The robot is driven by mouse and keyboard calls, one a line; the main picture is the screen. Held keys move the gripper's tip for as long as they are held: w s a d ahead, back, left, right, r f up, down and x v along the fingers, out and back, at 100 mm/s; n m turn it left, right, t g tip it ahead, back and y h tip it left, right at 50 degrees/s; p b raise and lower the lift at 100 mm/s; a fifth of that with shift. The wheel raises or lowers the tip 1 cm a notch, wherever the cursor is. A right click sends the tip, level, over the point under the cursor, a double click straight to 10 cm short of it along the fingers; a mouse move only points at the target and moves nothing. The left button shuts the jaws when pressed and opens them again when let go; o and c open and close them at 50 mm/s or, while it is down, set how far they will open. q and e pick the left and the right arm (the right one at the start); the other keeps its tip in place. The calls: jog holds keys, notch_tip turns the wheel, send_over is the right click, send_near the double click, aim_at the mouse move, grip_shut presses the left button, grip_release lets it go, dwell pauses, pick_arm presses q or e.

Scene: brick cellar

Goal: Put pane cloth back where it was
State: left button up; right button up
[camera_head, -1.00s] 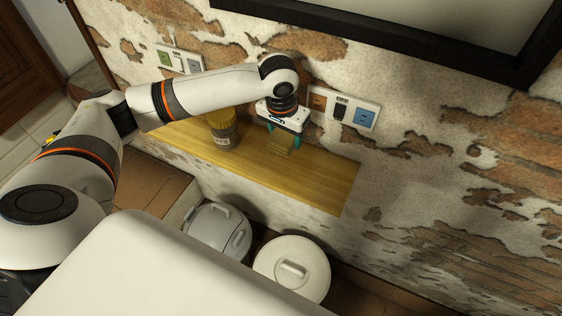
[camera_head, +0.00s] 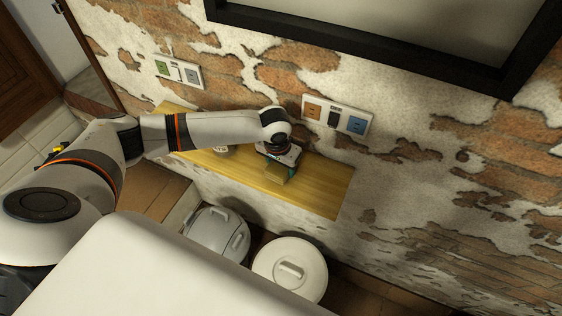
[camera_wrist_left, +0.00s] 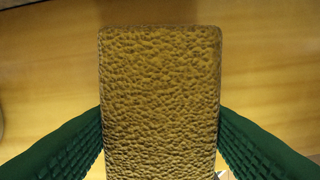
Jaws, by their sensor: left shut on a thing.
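The pane cloth (camera_head: 279,175) looks like a yellow-brown, sponge-like block with a pitted surface. My left gripper (camera_head: 276,166) is shut on it, over the middle of the yellow wooden shelf (camera_head: 325,190). In the left wrist view the cloth (camera_wrist_left: 160,80) stands between the two green ribbed fingers, with the shelf's wood grain (camera_wrist_left: 270,70) behind it. Whether the cloth touches the shelf I cannot tell. My right gripper is not in view.
A jar (camera_head: 222,151) stands on the shelf left of the gripper, mostly hidden by my left arm. Wall sockets (camera_head: 335,116) are above the shelf. Two lidded bins (camera_head: 290,270) stand below it. The shelf's right end is clear.

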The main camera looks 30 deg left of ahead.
aim_at(279, 167)
pick_arm(q)
jog(key=shift+f, duration=0.45)
jog(key=shift+s+f, duration=0.1)
jog(key=shift+s, duration=0.1)
jog(key=o, duration=0.9)
jog(key=shift+f, duration=0.1)
jog(key=shift+c, duration=0.2)
jog(key=shift+s+f, duration=0.1)
jog(key=shift+s, duration=0.1)
jog(key=r+b, duration=0.2)
jog(key=r, duration=0.1)
jog(key=r+b, duration=0.1)
jog(key=shift+w+d+r, duration=0.3)
jog(key=shift+d+r, duration=0.05)
jog(key=r, duration=0.2)
jog(key=r+b, duration=0.1)
jog(key=r, duration=0.2)
jog(key=s+r, duration=0.1)
jog(key=r, duration=0.2)
jog(key=shift+a+r, duration=0.2)
jog(key=shift+a, duration=0.05)
